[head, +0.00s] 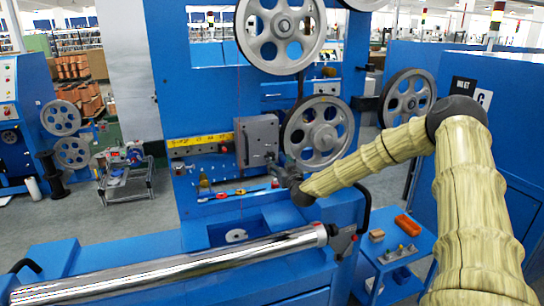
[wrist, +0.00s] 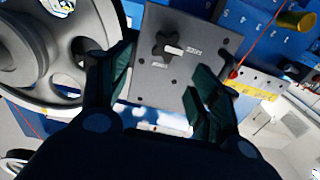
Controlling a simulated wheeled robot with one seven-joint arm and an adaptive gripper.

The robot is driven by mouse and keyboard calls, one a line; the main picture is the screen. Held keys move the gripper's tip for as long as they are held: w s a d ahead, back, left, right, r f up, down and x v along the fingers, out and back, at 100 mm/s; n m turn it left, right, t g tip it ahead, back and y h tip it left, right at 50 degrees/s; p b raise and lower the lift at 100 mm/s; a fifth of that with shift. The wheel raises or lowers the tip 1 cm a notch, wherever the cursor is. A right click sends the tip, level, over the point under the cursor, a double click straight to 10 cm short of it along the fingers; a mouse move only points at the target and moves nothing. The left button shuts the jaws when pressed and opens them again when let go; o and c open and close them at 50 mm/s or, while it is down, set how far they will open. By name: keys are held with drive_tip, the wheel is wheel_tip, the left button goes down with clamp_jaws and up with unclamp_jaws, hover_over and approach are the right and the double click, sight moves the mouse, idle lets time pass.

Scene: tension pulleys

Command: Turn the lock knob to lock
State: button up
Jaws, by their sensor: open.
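The lock knob (wrist: 172,46) is a dark, cross-shaped knob with a pale bar, on the face of a grey box. Small labels, too blurred to read surely, are beside and below it. The grey box (head: 256,136) is fixed to the blue machine at the end of a yellow scale in the head view. My gripper (wrist: 162,72) is open and empty in front of the box face. In the wrist view its two fingers lie on either side of the plate, with the knob beyond the tips. In the head view my gripper (head: 287,178) is just below right of the box.
A large grey pulley (head: 318,133) is close to the right of the box; it shows at the left in the wrist view (wrist: 40,50). A yellow scale (head: 200,140) runs left. A shiny roller (head: 180,268) lies in front. A blue cart (head: 400,255) stands right.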

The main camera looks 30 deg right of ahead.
sight(272, 157)
drive_tip(key=x, duration=0.2)
drive_tip(key=p+x, duration=0.1)
drive_tip(key=x, duration=0.1)
drive_tip(key=f+x, duration=0.1)
drive_tip(key=x, duration=0.2)
drive_tip(key=shift+w+a+f, duration=0.1)
drive_tip(key=shift+a, duration=0.15)
drive_tip(key=shift+w+f+p, duration=0.15)
drive_tip(key=shift+w+f, duration=0.05)
drive_tip(key=shift+w, duration=0.35)
drive_tip(key=shift+w+f+p, duration=0.15)
drive_tip(key=shift+w+f, duration=0.05)
drive_tip(key=shift+w, duration=0.35)
drive_tip(key=shift+s+d+r, duration=0.1)
drive_tip(key=shift+r, duration=0.1)
drive_tip(key=shift+f, duration=0.1)
drive_tip(key=c, duration=1)
